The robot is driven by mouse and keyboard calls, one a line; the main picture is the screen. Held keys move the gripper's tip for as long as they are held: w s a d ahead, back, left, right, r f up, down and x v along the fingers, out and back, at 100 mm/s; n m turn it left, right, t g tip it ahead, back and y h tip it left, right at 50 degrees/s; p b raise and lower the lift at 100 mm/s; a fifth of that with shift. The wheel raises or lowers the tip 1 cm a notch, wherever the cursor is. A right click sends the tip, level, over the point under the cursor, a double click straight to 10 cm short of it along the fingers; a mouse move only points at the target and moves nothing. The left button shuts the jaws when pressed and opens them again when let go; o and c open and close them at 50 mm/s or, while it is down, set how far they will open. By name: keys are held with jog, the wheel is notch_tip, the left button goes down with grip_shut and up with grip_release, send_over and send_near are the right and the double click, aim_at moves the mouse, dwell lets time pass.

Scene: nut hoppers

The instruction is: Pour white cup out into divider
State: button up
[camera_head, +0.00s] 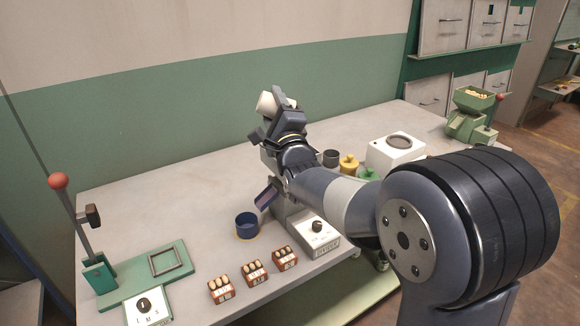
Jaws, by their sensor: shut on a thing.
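My gripper (276,122) is shut on the white cup (266,102) and holds it up above the middle of the table. The cup looks tilted; its contents and the direction of its mouth cannot be made out. The divider (318,236) stands below, with a labelled front panel, a black knob and a sloping chute (268,196) on its left. My gripper and arm hide the divider's upper part, so I cannot tell how the cup lines up with it. A dark blue bowl (247,226) stands on the table beside the chute.
Three small nut boxes (254,273) line the front edge. A green lever press (140,280) stands left. Behind my arm are a dark grey cup (330,157), a yellow container (349,165), a green one (369,174) and a white device (395,153). A green hopper machine (470,117) stands far right.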

jog(key=n+p, duration=0.1)
jog(key=n+g+p, duration=0.1)
jog(key=p, duration=0.1)
jog(key=shift+a+r+n+y, duration=0.3)
jog(key=shift+y, duration=0.1)
jog(key=shift+a+f+n, duration=0.1)
jog(key=shift+f+n, duration=0.2)
jog(key=shift+f, duration=0.25)
jog(key=shift+p, duration=0.3)
jog(key=shift+n+g+p, duration=0.3)
jog(key=shift+n+p, duration=0.05)
jog(key=shift+n, duration=0.05)
